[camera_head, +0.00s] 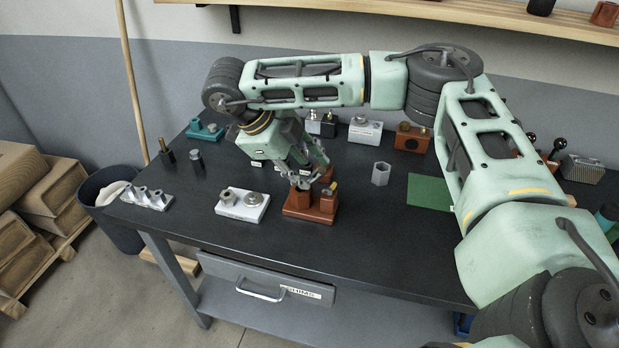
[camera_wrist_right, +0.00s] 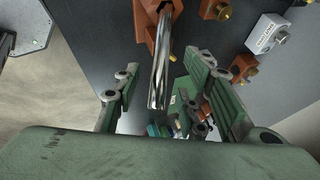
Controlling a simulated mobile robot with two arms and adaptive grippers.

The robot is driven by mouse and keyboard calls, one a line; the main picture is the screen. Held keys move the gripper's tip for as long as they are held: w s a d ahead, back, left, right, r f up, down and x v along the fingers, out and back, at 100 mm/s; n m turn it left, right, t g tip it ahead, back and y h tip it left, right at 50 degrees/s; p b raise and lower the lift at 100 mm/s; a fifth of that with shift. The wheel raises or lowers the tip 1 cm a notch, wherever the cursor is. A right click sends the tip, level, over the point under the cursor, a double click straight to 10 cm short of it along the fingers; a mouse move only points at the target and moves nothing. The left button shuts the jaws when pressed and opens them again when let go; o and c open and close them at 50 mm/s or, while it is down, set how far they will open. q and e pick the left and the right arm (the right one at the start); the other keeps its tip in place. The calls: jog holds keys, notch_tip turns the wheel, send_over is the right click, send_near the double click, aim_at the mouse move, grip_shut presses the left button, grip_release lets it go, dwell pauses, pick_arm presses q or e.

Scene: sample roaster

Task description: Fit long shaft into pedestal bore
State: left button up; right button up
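A red-brown pedestal (camera_head: 297,212) stands near the front middle of the dark bench. It also shows at the top of the right wrist view (camera_wrist_right: 145,12). A long, shiny, ridged metal shaft (camera_wrist_right: 161,62) reaches from the pedestal's opening toward the wrist camera. Its far end looks to be in the bore, but the depth cannot be told. My right gripper (camera_head: 307,178) is just above the pedestal. In the wrist view its fingers (camera_wrist_right: 163,90) are spread on both sides of the shaft, with gaps. In the head view the gripper hides the shaft. My left gripper is out of view.
A white block (camera_head: 230,212) with metal fittings stands left of the pedestal. A light rack (camera_head: 158,205) is at the bench's left end. A grey hex sleeve (camera_head: 381,173) and green mat (camera_head: 428,192) lie to the right. The front strip of the bench is clear.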

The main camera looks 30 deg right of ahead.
aim_at(313, 176)
jog(key=p+x, duration=0.1)
jog(key=x, duration=0.2)
jog(key=shift+s+d+f, duration=0.1)
jog(key=shift+s+d, duration=0.05)
jog(key=shift+d, duration=0.1)
jog(key=shift+f, duration=0.2)
grip_shut()
